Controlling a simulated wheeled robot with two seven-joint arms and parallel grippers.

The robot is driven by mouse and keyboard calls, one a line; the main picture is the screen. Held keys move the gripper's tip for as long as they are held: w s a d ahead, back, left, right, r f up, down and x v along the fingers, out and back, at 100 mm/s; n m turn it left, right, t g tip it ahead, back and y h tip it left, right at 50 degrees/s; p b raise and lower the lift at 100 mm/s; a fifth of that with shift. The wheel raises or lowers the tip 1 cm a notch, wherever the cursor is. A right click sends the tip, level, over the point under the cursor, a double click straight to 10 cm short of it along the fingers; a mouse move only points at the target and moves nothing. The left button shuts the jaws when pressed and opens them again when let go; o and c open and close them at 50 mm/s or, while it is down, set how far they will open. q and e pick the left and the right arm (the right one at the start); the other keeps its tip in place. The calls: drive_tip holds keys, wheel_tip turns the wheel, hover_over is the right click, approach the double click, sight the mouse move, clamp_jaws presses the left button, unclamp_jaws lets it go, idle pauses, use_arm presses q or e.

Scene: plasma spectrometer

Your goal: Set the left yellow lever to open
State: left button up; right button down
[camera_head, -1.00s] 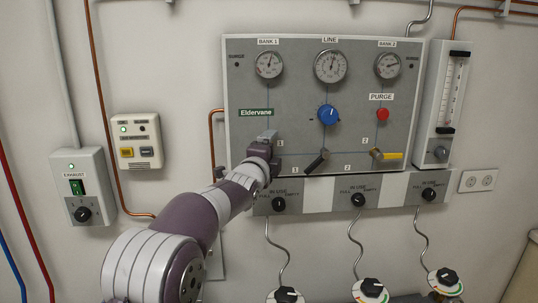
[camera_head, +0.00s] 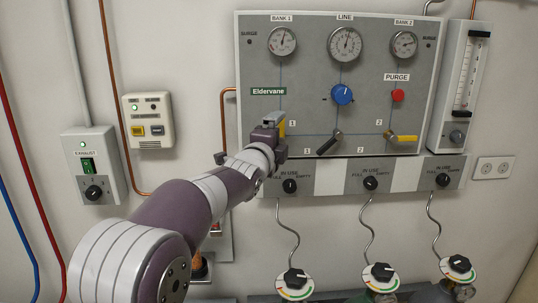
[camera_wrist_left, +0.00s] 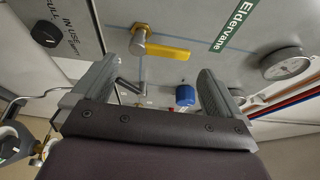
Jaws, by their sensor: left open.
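The left yellow lever (camera_head: 282,128) is on the grey panel below the Eldervane label, partly hidden behind my left gripper. It points upward on the panel. In the left wrist view the yellow lever (camera_wrist_left: 165,50) shows whole, with its silver hub at its left end. My left gripper (camera_head: 268,126) is in front of the panel at this lever. In the left wrist view the left gripper (camera_wrist_left: 157,72) has its fingers spread, with the lever lying ahead of the gap and nothing held. My right gripper is not seen.
A black-handled lever (camera_head: 328,142) and the right yellow lever (camera_head: 402,138), lying sideways, are farther right on the panel (camera_head: 365,105). The blue knob (camera_head: 342,94) and red purge button (camera_head: 398,95) are above them. Black knobs line the strip below.

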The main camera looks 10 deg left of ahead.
use_arm(q)
drive_tip(key=s+b, duration=0.1)
drive_tip(key=s, duration=0.6)
drive_tip(key=shift+s+a+b, duration=0.35)
drive_tip(key=shift+s+b, duration=0.05)
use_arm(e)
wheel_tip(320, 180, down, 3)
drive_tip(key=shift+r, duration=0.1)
use_arm(q)
drive_tip(key=s+a+f+n+g+y, duration=0.1)
drive_tip(key=s+f+n+g, duration=0.25)
drive_tip(key=f+n, duration=0.4)
drive_tip(key=s+a+f+n+g+y, duration=0.1)
drive_tip(key=s+f+n+g, duration=0.25)
drive_tip(key=f, duration=0.65)
drive_tip(key=s+f+n+g+p, duration=0.1)
drive_tip(key=s+f+n+g, duration=0.3)
drive_tip(key=s+f, duration=0.4)
drive_tip(key=s+f+n+g+p, duration=0.2)
drive_tip(key=s+f+n+g, duration=0.2)
drive_tip(key=s+f, duration=0.4)
drive_tip(key=s+a+g, duration=0.1)
drive_tip(key=s, duration=0.4)
drive_tip(key=shift+s+g, duration=0.3)
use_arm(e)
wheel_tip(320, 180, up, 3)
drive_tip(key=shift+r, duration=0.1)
